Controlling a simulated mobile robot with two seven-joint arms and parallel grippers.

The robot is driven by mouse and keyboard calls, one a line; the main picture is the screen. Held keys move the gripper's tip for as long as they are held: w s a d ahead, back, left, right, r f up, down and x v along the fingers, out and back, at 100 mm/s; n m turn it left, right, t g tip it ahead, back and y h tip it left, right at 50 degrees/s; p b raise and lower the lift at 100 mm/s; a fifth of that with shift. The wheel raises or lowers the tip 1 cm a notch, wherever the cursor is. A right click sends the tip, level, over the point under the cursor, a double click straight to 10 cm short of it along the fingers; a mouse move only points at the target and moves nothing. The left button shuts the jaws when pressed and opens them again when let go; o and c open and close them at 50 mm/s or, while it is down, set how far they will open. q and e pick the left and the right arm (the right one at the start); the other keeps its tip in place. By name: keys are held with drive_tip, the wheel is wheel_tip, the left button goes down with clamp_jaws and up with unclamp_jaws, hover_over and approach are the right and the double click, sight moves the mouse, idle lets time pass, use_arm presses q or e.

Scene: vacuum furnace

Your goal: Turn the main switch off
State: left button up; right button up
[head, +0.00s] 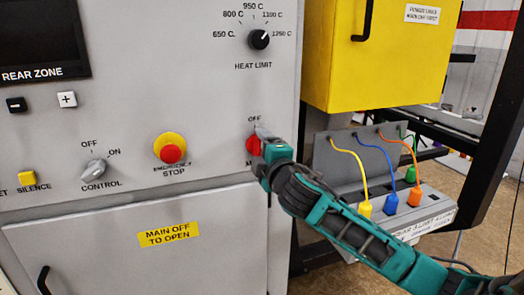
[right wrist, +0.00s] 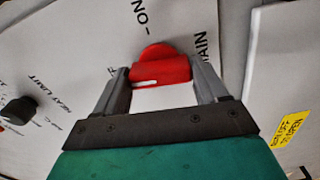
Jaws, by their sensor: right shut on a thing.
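The red main switch (head: 253,145) is on the grey panel, under its OFF label and partly hidden by my right gripper (head: 263,146). In the right wrist view, the red switch handle (right wrist: 160,70) lies between the two fingers of my right gripper (right wrist: 163,85), which is shut on it. The white mark on the handle is on its left half there, towards the heat limit knob and away from the MAIN lettering. The ON lettering shows above the handle; that view does not show OFF. My left gripper is not in view.
The heat limit knob (head: 259,39) is above the switch. The emergency stop (head: 171,149) and control knob (head: 94,169) are to its left. A grey door labelled MAIN OFF TO OPEN (head: 120,265) is below. A yellow cabinet (head: 375,60) and plugs with coloured cables (head: 389,201) are at right.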

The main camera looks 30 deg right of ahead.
drive_tip(key=shift+r+n, duration=0.1)
drive_tip(key=shift+n, duration=0.5)
drive_tip(key=o, duration=1.1)
drive_tip(key=shift+c, duration=0.2)
drive_tip(key=shift+s, duration=0.1)
drive_tip(key=b+v, duration=0.1)
drive_tip(key=v, duration=1.1)
drive_tip(key=shift+s, duration=0.35)
